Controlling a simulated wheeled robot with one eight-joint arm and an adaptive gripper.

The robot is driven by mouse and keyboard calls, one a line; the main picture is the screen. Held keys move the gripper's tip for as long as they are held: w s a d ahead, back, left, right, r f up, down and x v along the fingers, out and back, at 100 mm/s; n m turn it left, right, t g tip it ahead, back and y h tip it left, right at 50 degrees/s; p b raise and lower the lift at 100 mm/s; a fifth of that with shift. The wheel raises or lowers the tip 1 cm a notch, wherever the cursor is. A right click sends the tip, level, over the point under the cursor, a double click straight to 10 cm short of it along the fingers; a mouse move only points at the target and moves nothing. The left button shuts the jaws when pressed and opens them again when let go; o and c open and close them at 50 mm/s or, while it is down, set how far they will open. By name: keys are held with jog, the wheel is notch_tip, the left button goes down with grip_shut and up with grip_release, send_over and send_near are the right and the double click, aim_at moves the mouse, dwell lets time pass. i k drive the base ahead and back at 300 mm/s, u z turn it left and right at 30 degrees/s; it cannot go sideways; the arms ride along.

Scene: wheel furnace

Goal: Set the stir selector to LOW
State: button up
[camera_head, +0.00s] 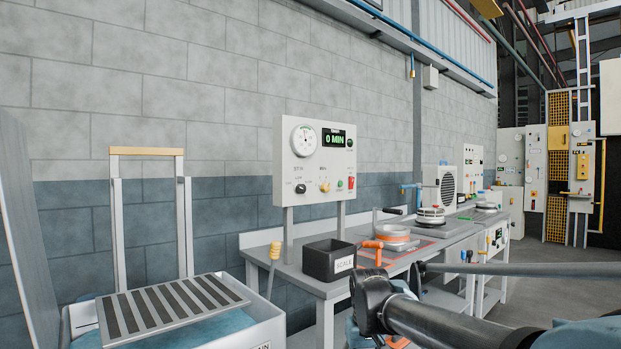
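A pale control panel (314,160) stands on two posts at the back of the workbench, in the middle of the view. It carries a round dial gauge (303,140) and a green display (334,140) reading 0 MIN. Its lower row has a black knob (300,188), a yellow knob (324,187), a small green button (340,184) and a red switch (351,183). The labels above the knobs are too small to read, so I cannot tell which is the stir selector or where it points. My dark arm crosses the lower right, but its gripper fingers do not show.
A black SCALE bin (320,266) and a round pan with an orange band (394,234) sit on the grey workbench (285,270). A slotted tray (170,308) and tall frame (147,152) stand at left. Floor shows free at right.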

aim_at(300, 188)
jog(key=u, duration=1.05)
jog(key=k, duration=1.3)
jog(key=z, duration=1.05)
jog(key=i, duration=1)
jog(key=u, duration=0.05)
